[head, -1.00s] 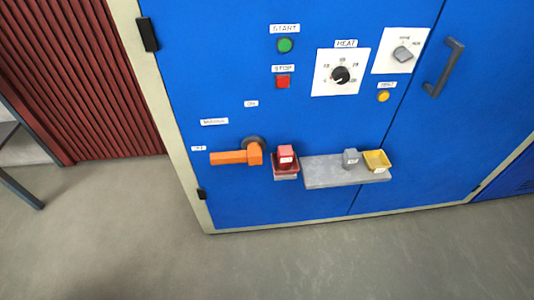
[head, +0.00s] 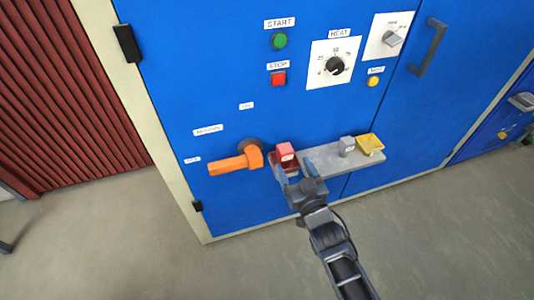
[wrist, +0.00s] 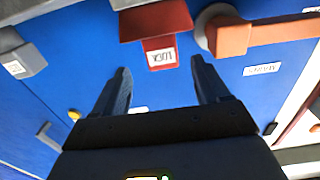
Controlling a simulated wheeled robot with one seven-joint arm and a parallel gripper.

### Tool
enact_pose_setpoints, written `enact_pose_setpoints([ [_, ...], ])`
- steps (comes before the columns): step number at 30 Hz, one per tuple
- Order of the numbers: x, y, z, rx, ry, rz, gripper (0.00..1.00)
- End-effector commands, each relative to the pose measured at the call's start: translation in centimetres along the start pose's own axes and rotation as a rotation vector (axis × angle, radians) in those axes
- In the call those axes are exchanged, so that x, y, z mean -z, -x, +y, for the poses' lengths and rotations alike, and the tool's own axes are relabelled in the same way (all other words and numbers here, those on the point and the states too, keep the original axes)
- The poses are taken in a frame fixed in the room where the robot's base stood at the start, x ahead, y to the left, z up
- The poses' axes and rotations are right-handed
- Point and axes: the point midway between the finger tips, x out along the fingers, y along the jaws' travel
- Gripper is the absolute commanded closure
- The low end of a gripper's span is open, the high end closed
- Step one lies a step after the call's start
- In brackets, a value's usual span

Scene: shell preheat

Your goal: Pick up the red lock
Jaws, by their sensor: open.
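The red lock (head: 284,150) is a small red block with a white label, standing in a darker red holder (head: 291,168) on the blue cabinet front. In the wrist view, which is upside down, the lock (wrist: 160,52) hangs from the holder (wrist: 155,20) in the picture, its label facing me. My gripper (head: 296,172) is open and empty, close in front of the lock. In the wrist view the fingertips (wrist: 159,66) point toward the lock, one on each side of its line. Contact is not visible. In the head view my gripper hides part of the holder.
An orange handle (head: 235,163) sticks out just left of the lock. A grey shelf (head: 325,160) to the right carries a grey block (head: 346,146) and a yellow tray (head: 369,144). Buttons and a heat dial (head: 334,66) are above. The floor in front is clear.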

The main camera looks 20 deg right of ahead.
Motion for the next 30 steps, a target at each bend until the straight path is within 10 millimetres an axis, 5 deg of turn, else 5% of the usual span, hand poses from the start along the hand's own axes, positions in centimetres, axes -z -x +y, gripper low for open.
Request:
enact_pose_setpoints([
  [30, -0.5, -6.4, 0.1, 0.003, 0.011, 0.000, 0.26],
])
